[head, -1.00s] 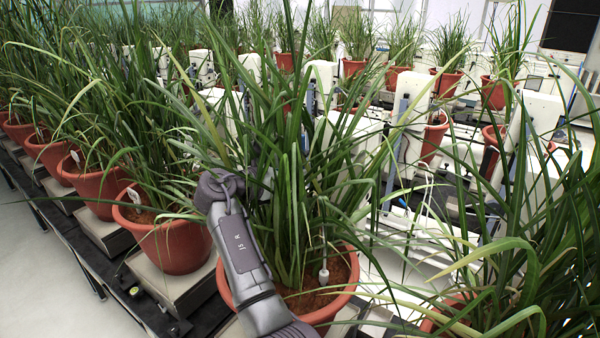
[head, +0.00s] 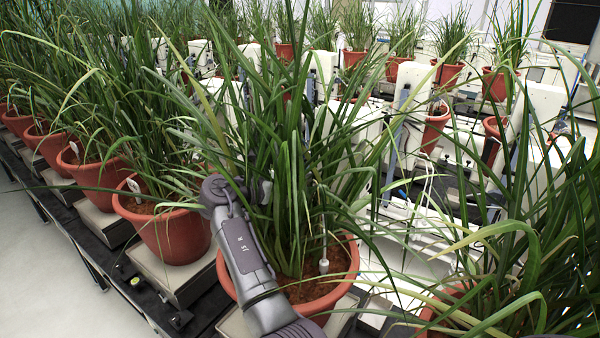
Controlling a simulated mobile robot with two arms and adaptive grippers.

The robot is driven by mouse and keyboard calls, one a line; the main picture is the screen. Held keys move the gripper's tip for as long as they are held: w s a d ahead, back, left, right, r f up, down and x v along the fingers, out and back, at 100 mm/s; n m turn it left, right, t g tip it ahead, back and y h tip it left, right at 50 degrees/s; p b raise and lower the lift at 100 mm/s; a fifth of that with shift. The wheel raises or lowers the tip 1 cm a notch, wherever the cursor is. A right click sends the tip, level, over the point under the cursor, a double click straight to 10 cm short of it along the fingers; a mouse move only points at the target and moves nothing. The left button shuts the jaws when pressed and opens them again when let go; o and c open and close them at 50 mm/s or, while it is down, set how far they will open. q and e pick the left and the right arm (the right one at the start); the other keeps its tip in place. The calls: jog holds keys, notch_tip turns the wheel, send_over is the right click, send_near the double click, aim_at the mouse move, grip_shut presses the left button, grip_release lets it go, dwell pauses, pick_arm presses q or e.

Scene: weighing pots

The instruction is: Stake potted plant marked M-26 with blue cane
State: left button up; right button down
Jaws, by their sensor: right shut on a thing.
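A potted plant with long green leaves in a terracotta pot (head: 346,282) stands in front of me; no M-26 mark can be read on it. My right arm reaches across this pot from below. Its right gripper (head: 267,188) is among the leaves, left of the thick stems, and mostly covered by them. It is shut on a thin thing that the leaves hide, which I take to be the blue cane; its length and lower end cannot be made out. My left gripper is not in view.
A white probe (head: 323,266) stands in the soil at the right of the stems. Another potted plant (head: 172,236) stands close on the left, in a row of several on scales. Leaves crowd in from the right. White machines with blue strips stand behind.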

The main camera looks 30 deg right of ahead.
aim_at(300, 141)
jog(key=shift+f, duration=0.7)
jog(key=c, duration=1.1)
grip_release()
notch_tip(300, 141, up, 10)
